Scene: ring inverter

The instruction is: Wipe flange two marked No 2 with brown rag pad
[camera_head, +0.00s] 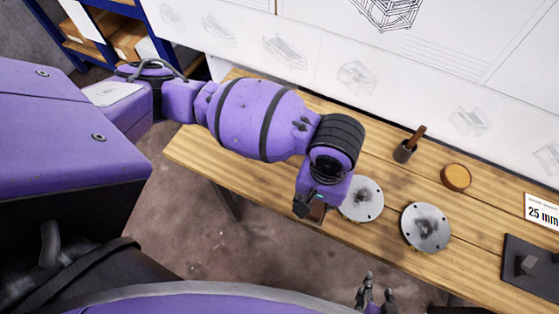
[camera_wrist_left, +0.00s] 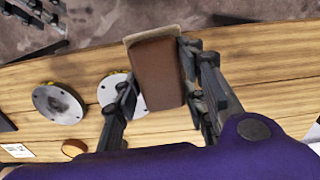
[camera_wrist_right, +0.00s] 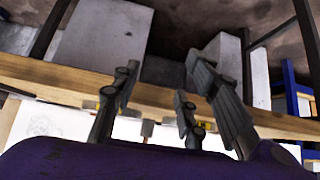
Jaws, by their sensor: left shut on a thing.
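The brown rag pad (camera_wrist_left: 158,72), a brown block with a pale backing edge, is held between the fingers of my left gripper (camera_wrist_left: 158,78). In the head view the left gripper (camera_head: 309,204) is beside the left flange, with the pad (camera_head: 317,212) partly hidden. Two round grey flanges with bolt holes and dark smudges lie on the bench: the left flange (camera_head: 362,199) and the right flange (camera_head: 426,227). I cannot read a No 2 mark on either. My right gripper (camera_head: 374,292) is open and empty, in front of the bench edge.
A wall with drawings stands behind.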

